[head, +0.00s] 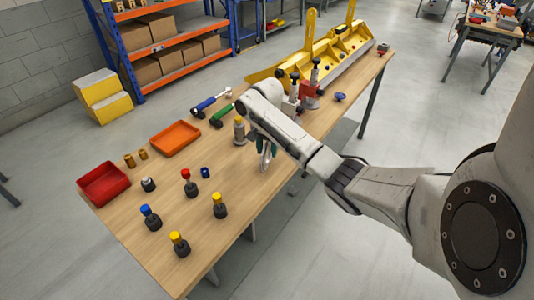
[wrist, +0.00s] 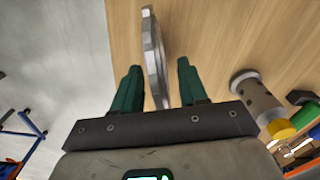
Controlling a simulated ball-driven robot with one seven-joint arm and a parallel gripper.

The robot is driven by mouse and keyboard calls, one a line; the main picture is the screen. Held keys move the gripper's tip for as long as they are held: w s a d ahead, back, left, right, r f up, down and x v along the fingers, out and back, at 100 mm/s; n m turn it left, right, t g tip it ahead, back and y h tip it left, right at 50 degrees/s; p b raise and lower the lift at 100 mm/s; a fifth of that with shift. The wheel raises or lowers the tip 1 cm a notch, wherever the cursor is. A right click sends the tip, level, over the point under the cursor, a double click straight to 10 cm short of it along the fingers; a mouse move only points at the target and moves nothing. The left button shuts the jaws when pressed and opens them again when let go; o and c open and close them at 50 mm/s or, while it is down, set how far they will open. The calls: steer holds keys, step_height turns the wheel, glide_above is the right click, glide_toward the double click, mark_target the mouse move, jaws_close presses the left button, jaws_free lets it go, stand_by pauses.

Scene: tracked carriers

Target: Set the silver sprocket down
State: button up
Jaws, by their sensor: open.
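The silver sprocket (wrist: 153,45) shows nearly edge-on between the two green fingers of my gripper (wrist: 158,68) in the wrist view. A gap shows on each side of it, so the fingers are apart and not closed on it. In the head view my gripper (head: 266,157) is low over the wooden table (head: 240,185), near its right edge, with the sprocket largely hidden there. I cannot tell exactly how the sprocket meets the table.
A grey cylinder with a yellow top (wrist: 262,100) stands close to the right of my gripper in the wrist view. The table also holds an orange tray (head: 175,138), a red tray (head: 103,183), several colour-topped pegs (head: 186,184) and a yellow rack (head: 335,55).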

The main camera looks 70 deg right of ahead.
steer(key=shift+f, duration=0.8)
jaws_close()
